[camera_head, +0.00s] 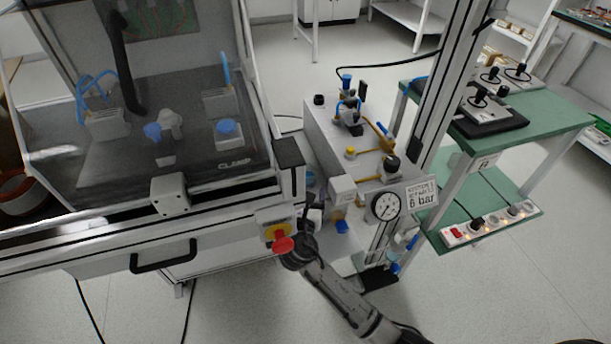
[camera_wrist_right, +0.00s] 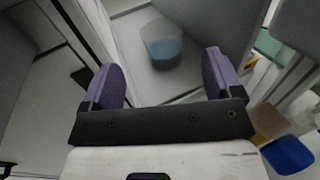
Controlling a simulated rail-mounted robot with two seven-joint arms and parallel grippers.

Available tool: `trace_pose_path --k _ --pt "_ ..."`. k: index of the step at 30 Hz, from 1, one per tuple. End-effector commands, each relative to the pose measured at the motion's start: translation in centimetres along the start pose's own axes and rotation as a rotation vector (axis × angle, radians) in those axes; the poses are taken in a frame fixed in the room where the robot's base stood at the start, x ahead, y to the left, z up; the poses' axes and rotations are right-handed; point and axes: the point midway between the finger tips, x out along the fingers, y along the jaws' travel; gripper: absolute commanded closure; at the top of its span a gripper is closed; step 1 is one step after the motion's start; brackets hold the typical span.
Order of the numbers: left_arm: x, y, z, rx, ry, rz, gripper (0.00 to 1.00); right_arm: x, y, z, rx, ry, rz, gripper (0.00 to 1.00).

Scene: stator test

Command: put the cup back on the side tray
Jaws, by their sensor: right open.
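A clear cup with a blue lower part (camera_wrist_right: 165,48) shows in the right wrist view. It stands on a pale surface between light walls, beyond the fingertips. In the head view, a small pale-blue patch (camera_head: 311,178) beside the machine may be this cup, mostly hidden. My right gripper (camera_wrist_right: 165,76) is open, with purple finger pads apart and nothing between them. In the head view my right arm comes from the bottom, and its gripper (camera_head: 307,215) is small and partly hidden at the machine's front corner. I cannot tell which surface is the side tray. My left gripper is not in view.
A clear-covered test machine (camera_head: 150,120) with a black handle (camera_head: 163,256) stands left. A white cabinet with a pressure gauge (camera_head: 386,206) stands close right of my gripper. A green bench (camera_head: 545,115) is farther right. A blue bin (camera_wrist_right: 287,155) shows at lower right.

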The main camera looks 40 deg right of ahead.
Motion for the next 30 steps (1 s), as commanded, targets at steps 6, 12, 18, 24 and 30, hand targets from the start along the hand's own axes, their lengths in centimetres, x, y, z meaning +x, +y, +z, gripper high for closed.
trace_pose_path --k 6,12,18,24,30 --pt "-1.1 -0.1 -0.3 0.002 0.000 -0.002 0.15 -2.3 0.0 0.1 -0.001 0.000 0.001 0.15" --pt "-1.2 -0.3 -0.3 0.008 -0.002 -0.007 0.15 -2.9 0.0 0.0 0.001 -0.001 0.001 0.15" --pt "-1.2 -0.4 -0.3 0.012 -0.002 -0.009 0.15 -2.9 0.0 0.0 0.001 -0.001 0.001 0.15" --pt "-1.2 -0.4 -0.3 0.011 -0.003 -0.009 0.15 -2.9 0.0 0.0 0.001 -0.001 0.000 0.15" --pt "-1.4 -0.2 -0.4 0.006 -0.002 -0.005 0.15 -3.0 0.1 0.1 0.006 0.002 0.002 0.15"
